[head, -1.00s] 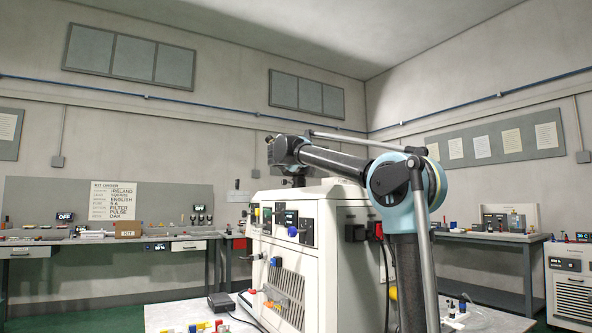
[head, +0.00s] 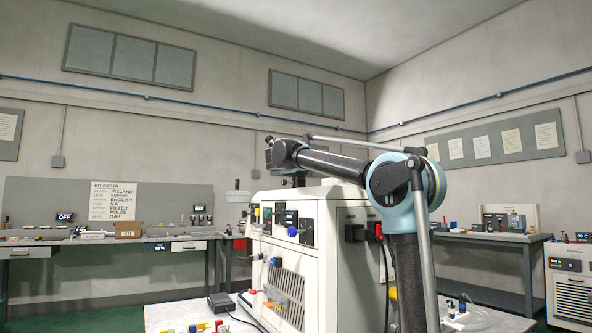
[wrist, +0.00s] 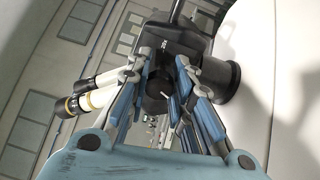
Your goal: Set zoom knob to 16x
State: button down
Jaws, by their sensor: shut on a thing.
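In the wrist view the dark round knob (wrist: 157,86) sits on the side of a black instrument body. In the head view my arm reaches over the white machine (head: 345,225), and the gripper and knob are hidden.
Two cream tubes with black and gold ends (wrist: 85,100) stick out left of the fingers in the wrist view. A larger black cylinder (wrist: 220,80) and a white curved surface (wrist: 285,60) are close on the right. Benches stand along the walls.

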jog(key=shift+f+m, duration=0.15)
jog(key=shift+m, duration=0.25)
jog(key=c, duration=1.4)
grip_release()
jog(key=shift+o, duration=0.2)
jog(key=v, duration=1.1)
jog(key=shift+s, duration=0.4)
jog(key=shift+s+f, duration=0.1)
